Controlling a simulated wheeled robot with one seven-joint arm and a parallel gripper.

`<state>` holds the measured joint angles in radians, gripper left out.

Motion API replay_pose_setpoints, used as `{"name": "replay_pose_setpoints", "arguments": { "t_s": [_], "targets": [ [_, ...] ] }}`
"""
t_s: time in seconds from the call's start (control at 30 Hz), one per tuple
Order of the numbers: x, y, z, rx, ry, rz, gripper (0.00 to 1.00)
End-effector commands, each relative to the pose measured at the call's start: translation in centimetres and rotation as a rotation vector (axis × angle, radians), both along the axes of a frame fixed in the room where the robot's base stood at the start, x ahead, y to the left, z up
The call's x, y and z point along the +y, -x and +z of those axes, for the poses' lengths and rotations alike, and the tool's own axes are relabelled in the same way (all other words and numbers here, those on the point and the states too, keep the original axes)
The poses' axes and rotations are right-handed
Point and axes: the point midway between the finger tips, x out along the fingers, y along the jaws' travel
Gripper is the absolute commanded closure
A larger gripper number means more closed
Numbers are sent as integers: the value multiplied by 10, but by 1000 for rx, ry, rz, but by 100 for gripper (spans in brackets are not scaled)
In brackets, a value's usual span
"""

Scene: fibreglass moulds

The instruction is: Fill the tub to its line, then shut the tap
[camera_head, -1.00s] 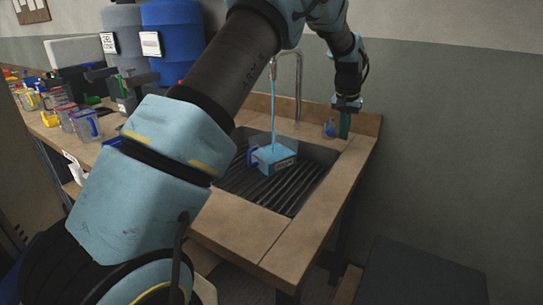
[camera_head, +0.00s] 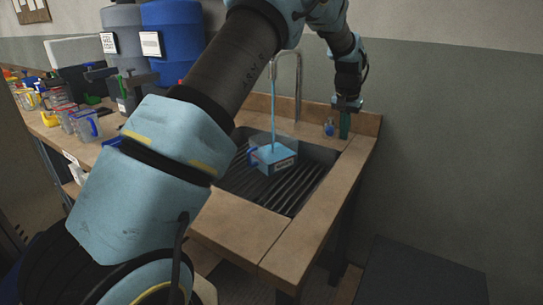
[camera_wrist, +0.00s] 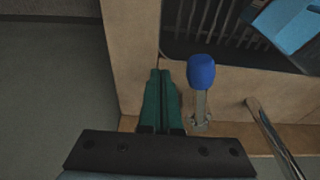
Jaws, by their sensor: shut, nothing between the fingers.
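The tub (camera_head: 277,157), a box-like vessel with a blue handle and a dark label, stands on the sink's ribbed floor. It also shows at the top right of the wrist view (camera_wrist: 290,25). A blue water stream (camera_head: 273,110) falls into it from the tap (camera_head: 298,85). Its fill line is too small to make out. The tap's lever has a blue knob (camera_head: 329,129), also in the wrist view (camera_wrist: 201,72). My gripper (camera_head: 345,125) has green fingers, shut and empty, right of the knob. In the wrist view, the fingers (camera_wrist: 160,75) are left of the knob, apart from it.
A wooden rim (camera_head: 310,215) surrounds the dark sink (camera_head: 240,185). Several clear jugs (camera_head: 85,125) stand on the bench at left, with blue (camera_head: 172,40) and grey (camera_head: 122,45) drums behind. The wall is close behind and right of my gripper. A dark box-like surface (camera_head: 425,275) is at lower right.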

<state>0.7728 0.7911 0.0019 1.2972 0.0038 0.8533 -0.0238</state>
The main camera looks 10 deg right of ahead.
Motion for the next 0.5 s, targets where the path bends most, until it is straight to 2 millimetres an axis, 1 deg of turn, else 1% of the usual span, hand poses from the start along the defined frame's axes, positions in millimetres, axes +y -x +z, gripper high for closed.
{"name": "replay_pose_setpoints", "arguments": {
  "t_s": [0.23,0.5],
  "targets": [
    [4,-2,0,0,0,1,100],
    [26,-12,0,0,0,2,100]
  ]
}}
